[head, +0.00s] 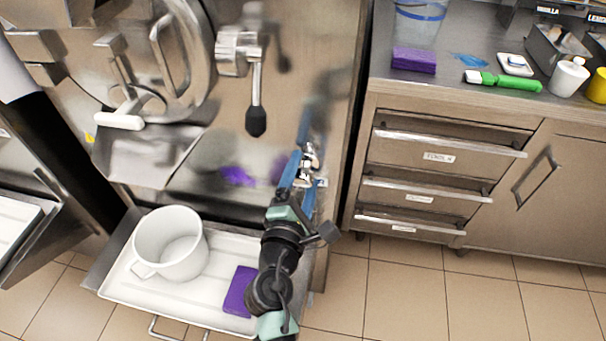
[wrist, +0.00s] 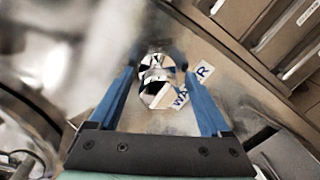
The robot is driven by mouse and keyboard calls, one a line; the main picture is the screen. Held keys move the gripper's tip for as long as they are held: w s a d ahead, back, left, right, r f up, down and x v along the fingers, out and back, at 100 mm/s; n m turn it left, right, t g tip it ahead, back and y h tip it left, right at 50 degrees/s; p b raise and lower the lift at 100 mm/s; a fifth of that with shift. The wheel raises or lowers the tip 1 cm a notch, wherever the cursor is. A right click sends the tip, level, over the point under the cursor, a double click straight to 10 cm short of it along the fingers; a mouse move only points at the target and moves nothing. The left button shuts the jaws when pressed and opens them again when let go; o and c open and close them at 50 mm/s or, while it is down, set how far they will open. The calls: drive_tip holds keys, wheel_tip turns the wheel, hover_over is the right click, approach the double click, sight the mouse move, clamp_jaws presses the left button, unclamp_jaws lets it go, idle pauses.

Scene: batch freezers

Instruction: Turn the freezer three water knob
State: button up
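The chrome water knob (wrist: 155,77) shows in the wrist view on a steel panel, next to a white label (wrist: 190,87) reading WATER. My gripper (wrist: 157,62) has its two blue fingers apart, one on each side of the knob. I cannot tell whether either finger touches it. In the head view my gripper (head: 305,160) reaches up to the right part of the machine's front, and chrome parts of the knob (head: 309,158) show between the blue fingers. The fingers partly hide the knob there.
A lever with a black grip (head: 256,120) hangs above left of my gripper. A white tray (head: 210,308) below holds a white pitcher (head: 170,244) and a purple sponge (head: 239,291). A steel counter with drawers (head: 430,157) stands to the right. The tiled floor before it is clear.

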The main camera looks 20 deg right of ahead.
drive_tip(key=shift+a, duration=0.1)
drive_tip(key=v, duration=1.3)
idle(0.3)
